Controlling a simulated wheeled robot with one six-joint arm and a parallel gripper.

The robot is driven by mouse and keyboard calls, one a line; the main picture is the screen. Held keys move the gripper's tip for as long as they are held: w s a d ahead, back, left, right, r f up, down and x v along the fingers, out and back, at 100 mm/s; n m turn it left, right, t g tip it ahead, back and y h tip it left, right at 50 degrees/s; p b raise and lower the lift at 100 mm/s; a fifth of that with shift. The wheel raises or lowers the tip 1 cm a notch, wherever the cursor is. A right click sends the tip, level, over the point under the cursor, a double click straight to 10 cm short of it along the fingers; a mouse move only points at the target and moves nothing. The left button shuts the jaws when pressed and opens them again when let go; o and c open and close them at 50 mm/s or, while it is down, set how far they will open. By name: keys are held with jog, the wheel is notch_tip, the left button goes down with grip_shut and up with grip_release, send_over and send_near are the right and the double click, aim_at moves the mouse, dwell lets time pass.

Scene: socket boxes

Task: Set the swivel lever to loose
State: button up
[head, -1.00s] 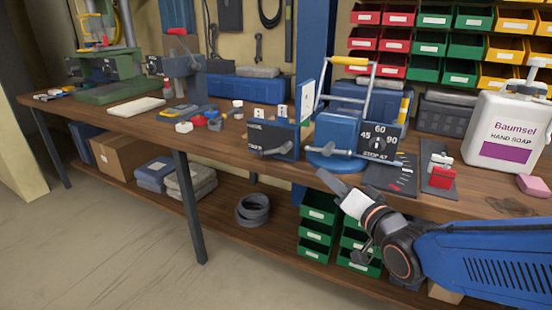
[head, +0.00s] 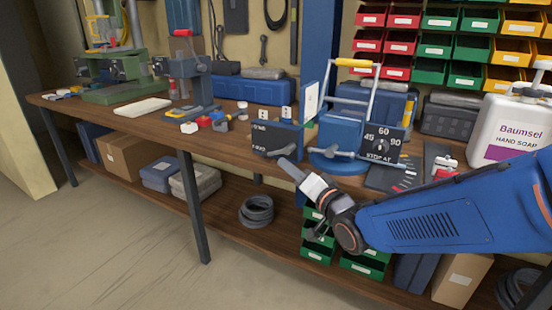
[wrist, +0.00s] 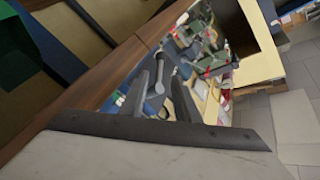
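A dark blue box (head: 264,141) with small white lettering stands at the bench's front edge in the head view. A grey lever (head: 286,151) sits low on its front; the lettering is too small to read surely. Right of it is a blue round-based machine (head: 338,130) with a yellow-handled frame, a 45/60/90 dial (head: 382,141) and another grey lever (head: 332,153) at its base. I cannot tell for certain which lever is the swivel one. My gripper (head: 286,165) is just in front of and below the box's lever.
A soap bottle (head: 505,130) stands on the bench at right. A green machine (head: 112,80) and a blue-grey vise (head: 190,85) stand at left. Green bins (head: 312,232) are on the lower shelf under my arm. The floor (head: 100,240) in front is clear.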

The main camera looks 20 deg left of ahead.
aim_at(278, 152)
jog(key=x, duration=0.8)
jog(key=shift+w+a, duration=0.1)
jog(key=shift+a, duration=0.05)
grip_shut()
